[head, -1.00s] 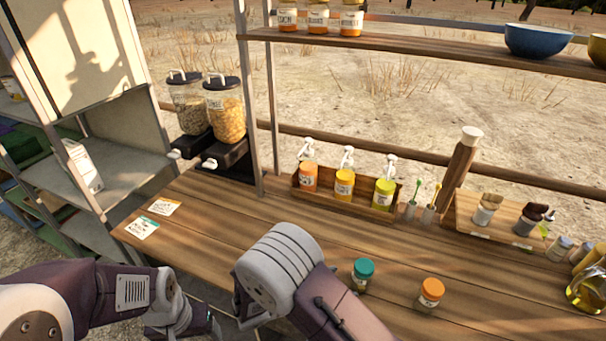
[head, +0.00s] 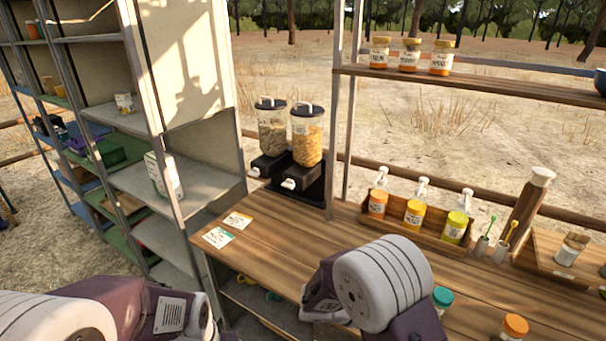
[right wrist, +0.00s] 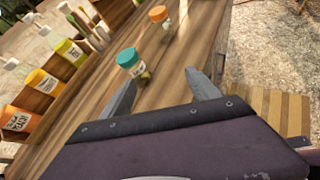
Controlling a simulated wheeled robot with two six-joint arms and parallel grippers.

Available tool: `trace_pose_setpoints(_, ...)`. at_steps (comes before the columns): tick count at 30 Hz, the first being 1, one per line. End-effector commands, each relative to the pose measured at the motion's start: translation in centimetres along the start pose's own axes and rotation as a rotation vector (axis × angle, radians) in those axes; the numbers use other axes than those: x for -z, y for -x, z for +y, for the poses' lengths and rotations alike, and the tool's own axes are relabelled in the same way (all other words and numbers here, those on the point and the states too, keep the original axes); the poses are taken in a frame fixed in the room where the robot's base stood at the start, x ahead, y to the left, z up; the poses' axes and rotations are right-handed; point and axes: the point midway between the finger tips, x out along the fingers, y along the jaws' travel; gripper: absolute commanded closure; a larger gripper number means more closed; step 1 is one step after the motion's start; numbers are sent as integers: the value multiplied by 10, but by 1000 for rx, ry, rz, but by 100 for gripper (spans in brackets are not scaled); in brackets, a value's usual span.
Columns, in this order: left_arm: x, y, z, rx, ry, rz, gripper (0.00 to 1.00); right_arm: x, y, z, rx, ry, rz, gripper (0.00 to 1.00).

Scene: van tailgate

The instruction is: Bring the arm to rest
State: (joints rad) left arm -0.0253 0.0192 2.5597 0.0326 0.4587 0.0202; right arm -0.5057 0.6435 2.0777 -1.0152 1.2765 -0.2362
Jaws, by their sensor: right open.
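My right arm reaches over the wooden tailgate table (head: 290,252) in the head view, and its gripper is hidden there behind the arm links. In the right wrist view my right gripper (right wrist: 162,92) has its two fingers spread apart with nothing between them. A teal-lidded jar (right wrist: 131,63) stands beyond the fingers, and an orange-lidded jar (right wrist: 159,16) stands farther off. The same teal-lidded jar (head: 442,298) and orange-lidded jar (head: 514,327) show at the lower right of the head view. My left arm is at the lower left; its gripper is out of view.
Two dispensers (head: 306,137) stand at the table's back left. A wooden rack of pump bottles (head: 414,212) stands along the back. Two cards (head: 218,237) lie at the left end. A grey shelf unit (head: 135,182) stands left of the table. An upper shelf (head: 470,82) spans above.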

Motion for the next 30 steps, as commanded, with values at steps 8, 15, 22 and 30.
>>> trace_pose_setpoints(8, 0, 0, 0, 0, 0, 0, 29, -31, -23, -84, 414, -456, 278, 29)
trace_pose_setpoints(15, 0, 0, 0, 0, 0, 0, 29, 24, 32, -116, 819, -1175, 690, 29)
trace_pose_setpoints(22, 0, 0, 0, 0, 0, 0, 29, 46, 48, -88, 903, -1427, 799, 29)
trace_pose_setpoints(30, 0, 0, 0, 0, 1, 0, 29, 46, 48, -88, 904, -1428, 796, 29)
